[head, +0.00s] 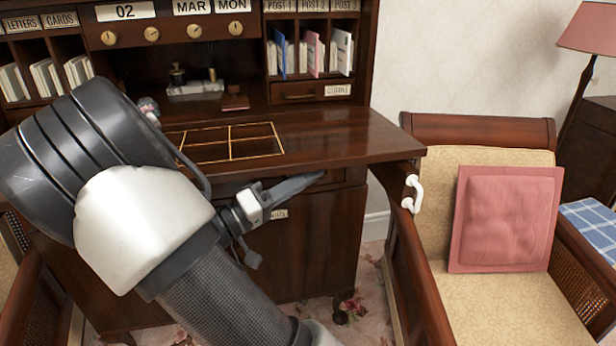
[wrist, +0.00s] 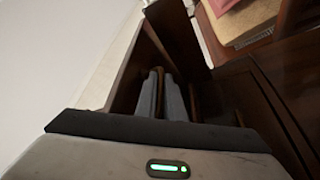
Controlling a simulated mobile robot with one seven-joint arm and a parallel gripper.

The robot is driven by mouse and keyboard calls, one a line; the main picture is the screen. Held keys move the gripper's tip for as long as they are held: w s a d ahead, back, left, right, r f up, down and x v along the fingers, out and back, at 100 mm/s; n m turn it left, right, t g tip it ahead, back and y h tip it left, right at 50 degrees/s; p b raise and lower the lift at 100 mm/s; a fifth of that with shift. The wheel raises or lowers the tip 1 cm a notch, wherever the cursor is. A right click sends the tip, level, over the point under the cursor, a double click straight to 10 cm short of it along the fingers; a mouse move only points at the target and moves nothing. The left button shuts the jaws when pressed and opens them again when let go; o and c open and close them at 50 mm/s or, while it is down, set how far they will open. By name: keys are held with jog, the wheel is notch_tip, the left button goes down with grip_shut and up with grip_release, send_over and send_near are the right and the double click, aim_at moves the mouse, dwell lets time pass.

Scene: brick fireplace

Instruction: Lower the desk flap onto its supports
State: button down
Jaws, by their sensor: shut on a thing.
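The desk flap (head: 340,137) is a dark brown wooden board with a gold-lined inset panel. In the head view it lies about level in front of the pigeonholes. My gripper (head: 308,181) is at the flap's front edge, its visible finger just below that edge. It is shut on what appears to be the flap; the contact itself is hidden. The wrist view shows the two grey fingers (wrist: 163,93) close together, with dark wood around them. I cannot make out the supports, or whether the flap rests on them.
An armchair (head: 520,292) with a pink cushion (head: 507,218) stands close on the right. Small objects, including a dark red box (head: 235,103), stand at the desk's back. My arm covers the desk's left part.

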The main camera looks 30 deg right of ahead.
jog(key=shift+r, duration=0.15)
jog(key=c, duration=2.2)
grip_release()
jog(key=shift+w, duration=0.1)
jog(key=shift+o, duration=0.2)
jog(key=p+v, duration=0.2)
jog(key=v, duration=1.5)
jog(key=shift+a, duration=0.3)
